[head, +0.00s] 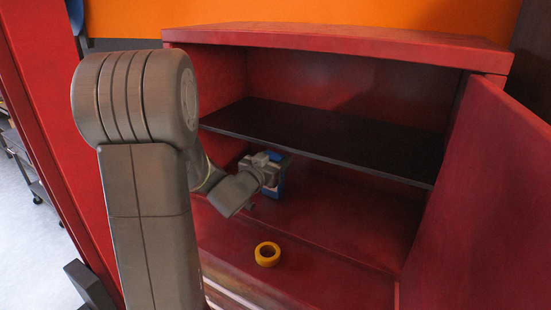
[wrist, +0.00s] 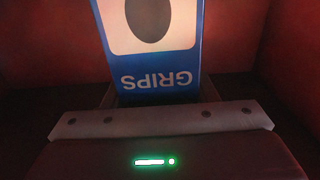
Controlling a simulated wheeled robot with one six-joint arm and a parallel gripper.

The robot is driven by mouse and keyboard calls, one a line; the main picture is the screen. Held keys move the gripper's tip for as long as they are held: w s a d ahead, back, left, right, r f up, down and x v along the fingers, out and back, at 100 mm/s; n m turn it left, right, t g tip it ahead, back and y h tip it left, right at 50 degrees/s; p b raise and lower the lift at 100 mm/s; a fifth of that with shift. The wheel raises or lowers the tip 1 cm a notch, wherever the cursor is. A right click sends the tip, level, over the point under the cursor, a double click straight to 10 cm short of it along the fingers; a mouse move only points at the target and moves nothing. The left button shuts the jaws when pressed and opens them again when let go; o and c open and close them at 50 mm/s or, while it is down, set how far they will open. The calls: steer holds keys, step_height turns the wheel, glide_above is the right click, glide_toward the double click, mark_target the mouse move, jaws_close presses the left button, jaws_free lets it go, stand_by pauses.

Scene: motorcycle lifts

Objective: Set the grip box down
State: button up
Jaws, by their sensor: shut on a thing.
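The grip box (wrist: 160,62) is blue and white with a dark oval, and the word GRIPS shows upside down in the wrist view. In the head view its blue side (head: 279,184) shows just past my gripper (head: 268,173). My gripper is shut on the box, inside the lower compartment of the red cabinet (head: 340,35), below the dark shelf. My gripper hides much of the box in the head view. I cannot tell whether the box touches the cabinet floor (head: 340,225).
A yellow tape roll (head: 267,254) lies on the cabinet floor near the front. The dark shelf (head: 330,136) spans the cabinet above my gripper. The red door (head: 480,210) stands open at right. The floor right of the box is clear.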

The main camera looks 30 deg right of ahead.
steer(key=shift+f, duration=0.1)
steer(key=shift+f+b, duration=0.2)
steer(key=shift+b, duration=0.1)
steer(key=o, duration=1.1)
steer(key=shift+r, duration=0.1)
steer(key=shift+o, duration=0.2)
steer(key=shift+r+p, duration=0.3)
steer(key=shift+p, duration=0.1)
steer(key=b+v, duration=0.2)
steer(key=v, duration=1)
steer(key=shift+f, duration=0.1)
